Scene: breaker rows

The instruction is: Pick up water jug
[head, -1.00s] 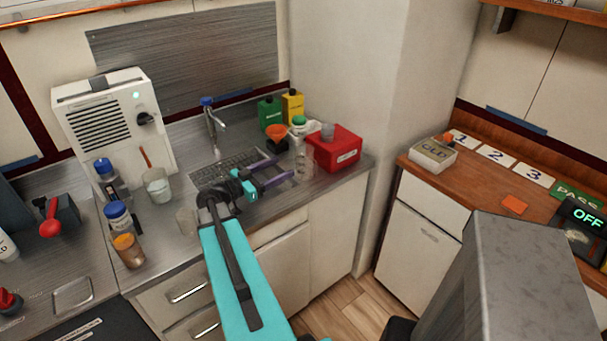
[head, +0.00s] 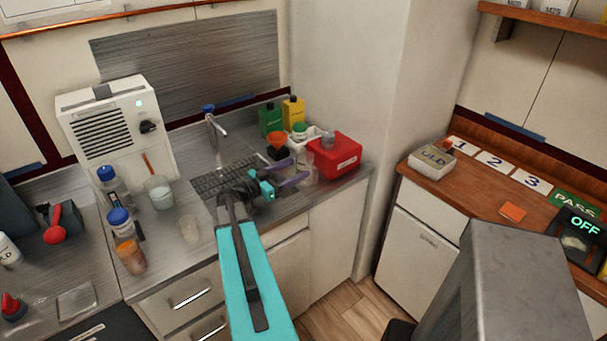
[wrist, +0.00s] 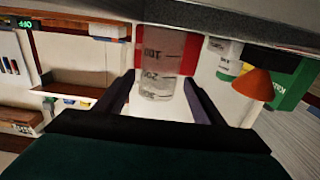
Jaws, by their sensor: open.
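The clear jug (head: 309,168) stands on the steel counter in front of the red box, partly hidden by my gripper in the head view. In the wrist view the jug (wrist: 162,62) appears upside down, with dark measuring marks on its side. My gripper (head: 299,169) is open, its purple fingers pointing at the jug. In the wrist view the jug shows between the two fingers (wrist: 163,92). I cannot tell how far it sits between them or whether either finger touches it.
The red box (head: 345,151) stands close behind the jug. An orange funnel (head: 277,140), green bottle (head: 271,120) and yellow bottle (head: 293,111) stand to the left and behind. The sink tap (head: 214,122) is behind my gripper.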

